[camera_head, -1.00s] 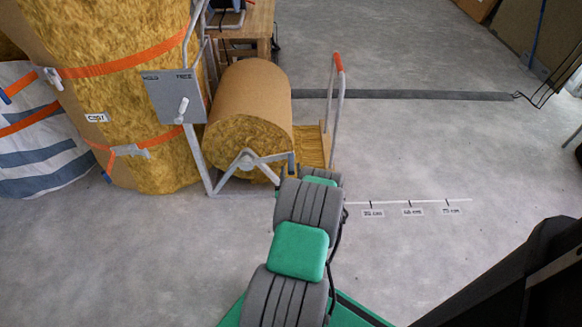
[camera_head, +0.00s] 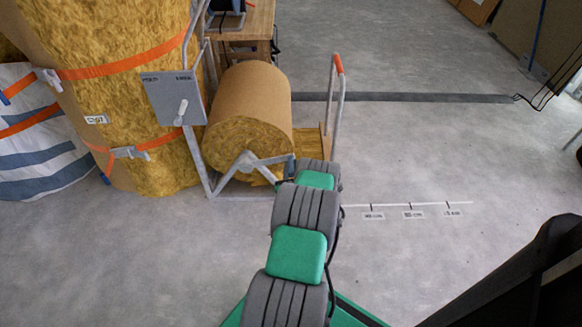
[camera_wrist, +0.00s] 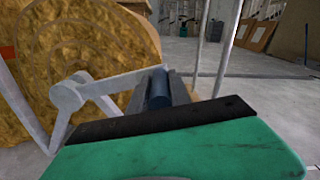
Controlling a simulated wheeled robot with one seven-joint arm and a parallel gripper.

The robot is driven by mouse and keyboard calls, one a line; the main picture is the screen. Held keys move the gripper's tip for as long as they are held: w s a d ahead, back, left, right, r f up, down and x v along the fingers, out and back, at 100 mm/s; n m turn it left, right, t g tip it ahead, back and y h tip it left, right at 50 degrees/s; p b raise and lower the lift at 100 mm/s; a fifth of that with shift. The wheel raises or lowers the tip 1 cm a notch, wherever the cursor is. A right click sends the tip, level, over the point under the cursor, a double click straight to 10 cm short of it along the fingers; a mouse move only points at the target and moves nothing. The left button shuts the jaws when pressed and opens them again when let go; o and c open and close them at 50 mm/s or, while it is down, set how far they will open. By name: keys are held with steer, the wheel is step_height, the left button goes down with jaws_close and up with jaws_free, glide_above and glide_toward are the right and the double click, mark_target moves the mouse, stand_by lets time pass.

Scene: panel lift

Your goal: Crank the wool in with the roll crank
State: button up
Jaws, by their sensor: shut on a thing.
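The wool roll (camera_head: 250,105), brown-wrapped with a yellow fibrous end, lies in a grey metal frame; its end face fills the left of the wrist view (camera_wrist: 90,45). The grey roll crank (camera_head: 262,160) runs from the roll's near end to the right; it also shows in the wrist view (camera_wrist: 112,88). My gripper (camera_wrist: 160,86) is shut on the crank's dark blue handle (camera_wrist: 158,92), to the right of the roll's end. In the head view my arm hides most of the gripper. A strip of yellow wool (camera_head: 308,142) lies flat right of the roll, partly behind my arm.
A grey panel with a small lever (camera_head: 182,112) stands left of the roll, before a tall strapped wool bale (camera_head: 130,90). A rail with an orange top (camera_head: 337,66) rises at the right. Floor scale marks (camera_head: 410,207) lie right of my arm.

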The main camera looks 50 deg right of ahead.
jaws_close()
steer(key=shift+r, duration=0.1)
stand_by(0.8)
